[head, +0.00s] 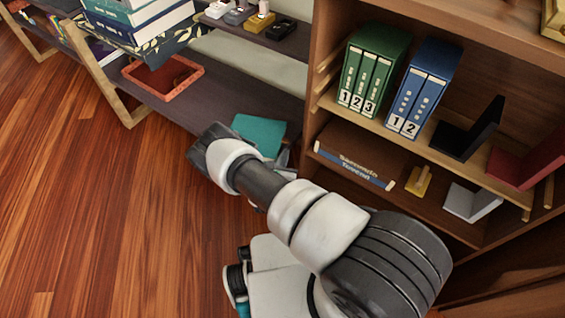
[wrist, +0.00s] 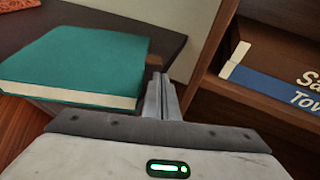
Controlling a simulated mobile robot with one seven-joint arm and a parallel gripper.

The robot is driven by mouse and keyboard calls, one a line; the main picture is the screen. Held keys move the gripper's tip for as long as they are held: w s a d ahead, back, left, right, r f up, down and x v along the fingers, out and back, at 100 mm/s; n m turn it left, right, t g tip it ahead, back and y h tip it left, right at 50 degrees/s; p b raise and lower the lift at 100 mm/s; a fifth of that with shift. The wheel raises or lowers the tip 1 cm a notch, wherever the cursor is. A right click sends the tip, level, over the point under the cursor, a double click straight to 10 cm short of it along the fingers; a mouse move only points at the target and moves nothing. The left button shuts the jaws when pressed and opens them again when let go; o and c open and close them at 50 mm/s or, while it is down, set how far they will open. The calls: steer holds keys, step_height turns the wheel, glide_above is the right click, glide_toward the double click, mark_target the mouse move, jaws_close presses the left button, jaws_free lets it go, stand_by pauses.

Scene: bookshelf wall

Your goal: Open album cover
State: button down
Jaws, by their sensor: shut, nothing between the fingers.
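The album appears to be the teal hardcover (head: 259,134), which lies closed and flat on the dark low shelf in the head view. It also shows at the left of the wrist view (wrist: 80,62), with its teal cover on top and pale page edges towards me. My gripper (wrist: 160,90) is shut and empty, its fingers together just right of the album's near right corner. I cannot tell whether the fingertips touch the album. In the head view, my arm hides part of the album's near side and most of the gripper.
A brown bookcase (head: 313,120) stands close on the right, holding green binders (head: 372,75), blue binders (head: 420,92) and a flat boxed book (head: 355,165). An orange-red tray (head: 163,78) lies further left on the low shelf (head: 225,105). Wooden floor at left is clear.

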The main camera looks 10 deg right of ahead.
steer(key=b+x, duration=0.1)
steer(key=x, duration=0.2)
steer(key=shift+w+d+f, duration=0.1)
steer(key=shift+w+d, duration=0.05)
steer(key=shift+w, duration=0.15)
